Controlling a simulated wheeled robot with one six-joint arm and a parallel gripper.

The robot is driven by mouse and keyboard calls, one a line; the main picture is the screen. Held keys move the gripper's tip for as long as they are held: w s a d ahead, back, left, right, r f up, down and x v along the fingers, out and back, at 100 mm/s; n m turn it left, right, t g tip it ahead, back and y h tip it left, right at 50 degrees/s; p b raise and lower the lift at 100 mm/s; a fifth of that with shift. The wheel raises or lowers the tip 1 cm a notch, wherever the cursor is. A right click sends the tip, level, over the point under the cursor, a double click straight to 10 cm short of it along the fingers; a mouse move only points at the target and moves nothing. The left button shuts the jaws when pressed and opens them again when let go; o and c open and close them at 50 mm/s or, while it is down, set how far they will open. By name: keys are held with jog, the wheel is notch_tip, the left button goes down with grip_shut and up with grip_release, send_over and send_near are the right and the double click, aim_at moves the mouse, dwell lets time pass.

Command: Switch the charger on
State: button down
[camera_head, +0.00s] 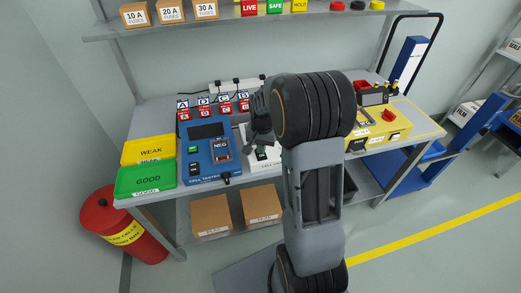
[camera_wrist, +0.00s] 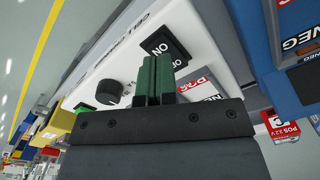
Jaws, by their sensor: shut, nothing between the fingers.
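The charger is a white box on the bench, partly hidden behind my arm in the head view (camera_head: 254,157); it fills the upper middle of the wrist view (camera_wrist: 118,62). Its black rocker switch (camera_wrist: 163,45) carries the words ON and OFF. A black knob (camera_wrist: 108,92) sits on the same face. My gripper (camera_wrist: 155,62) is shut and empty, its green fingers together at the lower edge of the switch in the picture. I cannot tell whether the tips touch it. In the head view my gripper (camera_head: 262,137) is over the charger.
The blue cell tester (camera_head: 211,160) stands left of the charger, with several labelled cells (camera_head: 212,111) behind it. Green GOOD (camera_head: 145,179) and yellow WEAK (camera_head: 148,149) bins are at the left end. A yellow box (camera_head: 388,126) is to the right. A shelf (camera_head: 230,18) runs above.

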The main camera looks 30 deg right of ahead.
jog(key=shift+r+p, duration=1.55)
jog(key=shift+r, duration=0.9)
